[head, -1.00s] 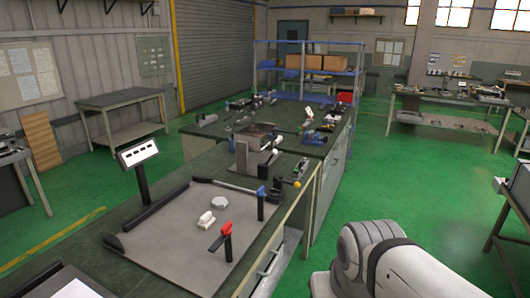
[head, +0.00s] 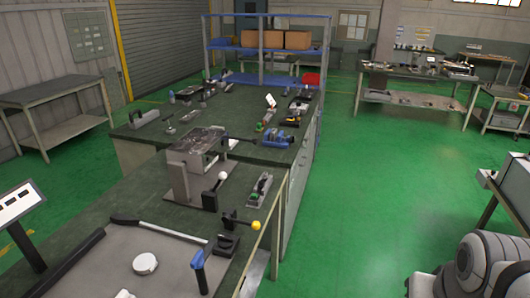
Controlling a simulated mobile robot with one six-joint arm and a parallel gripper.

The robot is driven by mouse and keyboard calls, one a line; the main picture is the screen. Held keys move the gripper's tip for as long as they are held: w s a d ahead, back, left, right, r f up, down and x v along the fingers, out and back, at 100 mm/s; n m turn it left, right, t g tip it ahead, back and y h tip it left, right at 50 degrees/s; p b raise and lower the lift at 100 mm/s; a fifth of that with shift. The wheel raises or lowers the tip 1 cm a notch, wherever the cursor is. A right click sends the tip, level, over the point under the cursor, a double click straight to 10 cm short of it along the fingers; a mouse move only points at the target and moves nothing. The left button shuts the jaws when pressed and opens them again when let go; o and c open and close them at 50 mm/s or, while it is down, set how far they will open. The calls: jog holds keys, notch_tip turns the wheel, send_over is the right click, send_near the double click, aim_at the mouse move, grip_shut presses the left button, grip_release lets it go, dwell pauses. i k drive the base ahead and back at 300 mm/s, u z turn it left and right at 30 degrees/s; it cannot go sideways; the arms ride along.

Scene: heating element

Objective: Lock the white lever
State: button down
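The white lever (head: 223,176) shows in the head view as a white ball knob by a small black mount (head: 210,197). It stands on the green-topped bench, just in front of and to the right of a metal box-shaped fixture (head: 195,145). The lever looks raised, but I cannot tell whether it is locked. Only white and grey links of my arm show at the lower right, well apart from the lever. My gripper is out of view.
A yellow-knobbed lever (head: 256,225) and a blue-handled lever (head: 198,262) stand nearer along the bench's right side. A grey clamp-like device (head: 260,190) lies to the right of the white lever. The green floor (head: 370,200) right of the bench is open.

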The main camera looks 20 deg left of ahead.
aim_at(223, 176)
jog(key=u, duration=0.2)
jog(key=i, duration=1.3)
jog(key=u, duration=0.75)
jog(key=k, duration=0.85)
jog(key=u, duration=0.15)
jog(key=i, duration=1.4)
jog(key=z, duration=0.1)
